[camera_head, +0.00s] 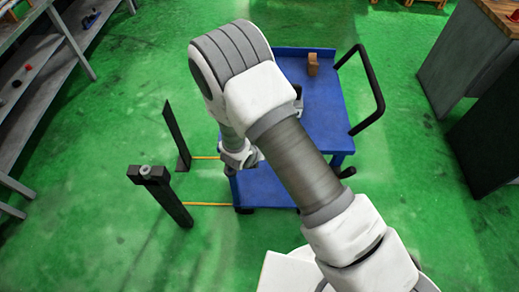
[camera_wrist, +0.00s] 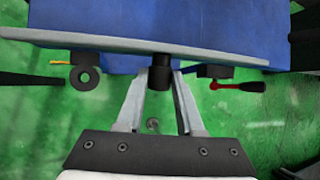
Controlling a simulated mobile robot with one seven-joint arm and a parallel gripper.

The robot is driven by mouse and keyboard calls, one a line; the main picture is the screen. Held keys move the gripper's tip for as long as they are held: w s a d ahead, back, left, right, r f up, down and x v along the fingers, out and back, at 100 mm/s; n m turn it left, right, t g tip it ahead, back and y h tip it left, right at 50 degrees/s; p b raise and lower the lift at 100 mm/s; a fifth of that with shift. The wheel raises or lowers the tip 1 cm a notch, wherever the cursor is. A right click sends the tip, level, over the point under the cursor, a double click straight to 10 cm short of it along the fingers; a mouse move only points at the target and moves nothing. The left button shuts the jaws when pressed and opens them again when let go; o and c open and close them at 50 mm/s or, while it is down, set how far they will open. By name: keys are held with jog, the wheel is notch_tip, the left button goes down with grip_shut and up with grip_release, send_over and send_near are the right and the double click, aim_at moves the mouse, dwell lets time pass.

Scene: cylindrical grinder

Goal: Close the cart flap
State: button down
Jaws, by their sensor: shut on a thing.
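The blue cart (camera_head: 325,100) stands in the middle of the head view, partly hidden behind my arm. In the wrist view a blue panel with a grey edge (camera_wrist: 200,52) spans the top; I cannot tell whether it is the flap or the cart top. A short black peg (camera_wrist: 160,72) sticks out at the middle of that edge. My gripper (camera_wrist: 160,78) has its two fingers on either side of the peg and is shut on it. In the head view my gripper (camera_head: 238,160) is at the cart's left side, mostly covered by my arm.
A brown block (camera_head: 313,64) stands on the cart top. A black handle (camera_head: 377,90) is at its right. Two black posts (camera_head: 165,192) with yellow bars (camera_head: 208,204) stand left. A red lever (camera_wrist: 238,86) is right of the peg. Green floor is free between shelf and posts.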

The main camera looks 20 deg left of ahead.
jog(key=shift+w+r+g+p, duration=0.15)
jog(key=shift+r+g+p, duration=0.5)
jog(key=shift+p, duration=1.45)
jog(key=shift+f+p, duration=0.15)
jog(key=shift+p, duration=0.25)
jog(key=shift+w+a+f+g+p, duration=0.1)
jog(key=shift+w+g+p, duration=0.1)
jog(key=shift+g+p, duration=0.6)
jog(key=shift+t, duration=0.25)
jog(key=c, duration=0.5)
grip_release()
jog(key=shift+c, duration=0.2)
jog(key=v, duration=1.7)
jog(key=shift+a, duration=0.35)
